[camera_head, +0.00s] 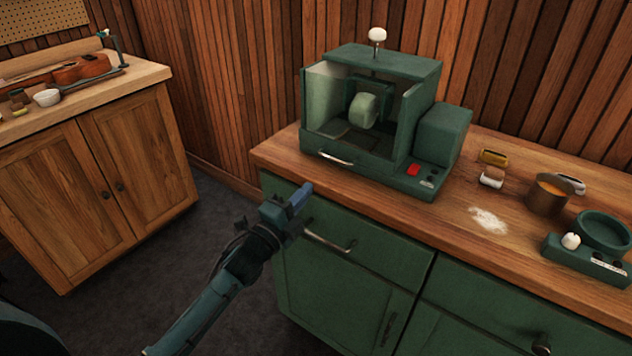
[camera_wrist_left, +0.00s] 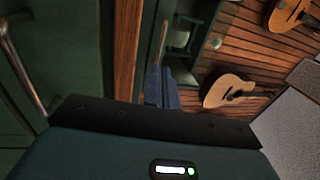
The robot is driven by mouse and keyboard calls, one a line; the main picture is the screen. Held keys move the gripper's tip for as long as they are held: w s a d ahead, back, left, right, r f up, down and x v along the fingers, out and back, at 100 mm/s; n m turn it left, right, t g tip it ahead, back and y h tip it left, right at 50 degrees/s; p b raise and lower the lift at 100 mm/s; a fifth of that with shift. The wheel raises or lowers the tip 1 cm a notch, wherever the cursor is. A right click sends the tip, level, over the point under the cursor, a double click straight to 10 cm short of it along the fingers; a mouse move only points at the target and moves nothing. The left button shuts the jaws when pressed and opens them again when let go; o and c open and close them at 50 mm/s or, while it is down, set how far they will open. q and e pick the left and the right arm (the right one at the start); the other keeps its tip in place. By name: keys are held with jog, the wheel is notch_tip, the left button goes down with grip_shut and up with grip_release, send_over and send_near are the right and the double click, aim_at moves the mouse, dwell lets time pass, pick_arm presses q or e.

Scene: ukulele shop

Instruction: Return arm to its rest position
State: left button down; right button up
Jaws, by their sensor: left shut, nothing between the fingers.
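My left gripper (camera_head: 299,197) is shut and empty. It is raised in front of the green cabinet (camera_head: 345,285), near the left end of the wooden counter (camera_head: 480,240) and close to a drawer handle (camera_head: 330,240). In the left wrist view its blue fingers (camera_wrist_left: 160,88) are together, with the counter edge (camera_wrist_left: 127,50) just beyond them. My left arm reaches up from the bottom left in the head view. My right gripper is not in view.
A green machine (camera_head: 425,150) with an open front stands on the counter. To its right are a copper-coloured pot (camera_head: 549,195), white powder (camera_head: 488,220) and a green scale (camera_head: 585,265). A wooden cabinet (camera_head: 110,190) with a ukulele (camera_head: 80,69) stands left. Dark floor (camera_head: 225,225) lies between.

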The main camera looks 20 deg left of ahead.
pick_arm(q)
jog(key=v, duration=0.5)
jog(key=shift+s+a+f, duration=0.1)
jog(key=shift+f, duration=0.05)
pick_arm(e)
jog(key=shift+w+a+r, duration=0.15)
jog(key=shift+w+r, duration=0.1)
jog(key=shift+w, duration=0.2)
pick_arm(q)
jog(key=s+d+f+n+g+y+p, duration=0.1)
jog(key=s+f+n+g, duration=0.3)
jog(key=s+n, duration=0.5)
jog(key=s+d+f+n+g+y+p, duration=0.2)
jog(key=s+f+n, duration=0.6)
jog(key=s, duration=0.5)
jog(key=shift+d+n+g+p, duration=0.55)
jog(key=shift+d+n+g, duration=0.4)
jog(key=shift+g, duration=0.25)
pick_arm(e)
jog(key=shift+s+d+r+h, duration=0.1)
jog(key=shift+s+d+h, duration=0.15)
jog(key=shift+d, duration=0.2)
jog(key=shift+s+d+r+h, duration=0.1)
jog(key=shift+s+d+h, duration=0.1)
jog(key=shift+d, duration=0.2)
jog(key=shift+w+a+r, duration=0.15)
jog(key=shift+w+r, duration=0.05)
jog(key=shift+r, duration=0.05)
